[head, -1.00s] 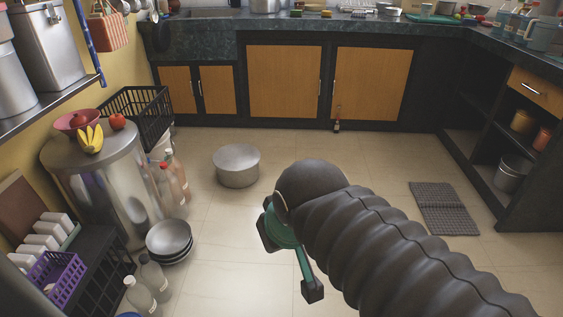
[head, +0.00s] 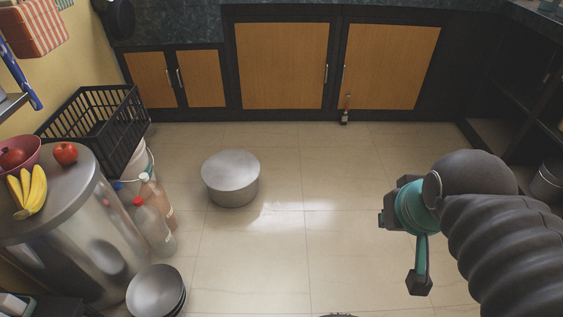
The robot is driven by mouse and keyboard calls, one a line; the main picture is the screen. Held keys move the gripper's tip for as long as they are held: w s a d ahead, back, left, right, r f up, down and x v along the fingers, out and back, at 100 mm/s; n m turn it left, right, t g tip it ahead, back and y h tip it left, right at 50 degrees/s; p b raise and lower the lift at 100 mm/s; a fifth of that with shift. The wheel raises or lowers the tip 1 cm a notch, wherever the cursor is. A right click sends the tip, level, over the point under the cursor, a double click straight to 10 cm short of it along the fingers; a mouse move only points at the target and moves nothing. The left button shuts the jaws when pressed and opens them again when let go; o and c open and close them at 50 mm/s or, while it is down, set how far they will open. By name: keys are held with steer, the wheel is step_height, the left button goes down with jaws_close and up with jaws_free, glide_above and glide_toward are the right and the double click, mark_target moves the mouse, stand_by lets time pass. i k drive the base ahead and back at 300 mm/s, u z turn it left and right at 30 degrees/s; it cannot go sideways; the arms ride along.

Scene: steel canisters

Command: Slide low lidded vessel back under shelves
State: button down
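The low lidded vessel (head: 231,182) is a wide, round, dull steel pot with a flat top. It stands upright on the open tiled floor, left of centre in the head view. My gripper (head: 418,283) shows as a small dark end below a teal joint, at the right of the view. It is well to the right of the vessel and apart from it. Its fingers cannot be made out. A corner of a wall shelf (head: 13,103) shows at the left edge; most of the shelves there are out of view.
A large steel drum (head: 85,245) with fruit on top stands at left. Bottles (head: 152,225), stacked steel bowls (head: 156,291) and a black crate (head: 100,130) are near it. A small bottle (head: 345,112) stands by the back cabinets (head: 282,65). The middle floor is clear.

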mark_target(230, 177)
steer(key=u, duration=0.45)
steer(key=i, duration=1.3)
steer(key=u, duration=0.8)
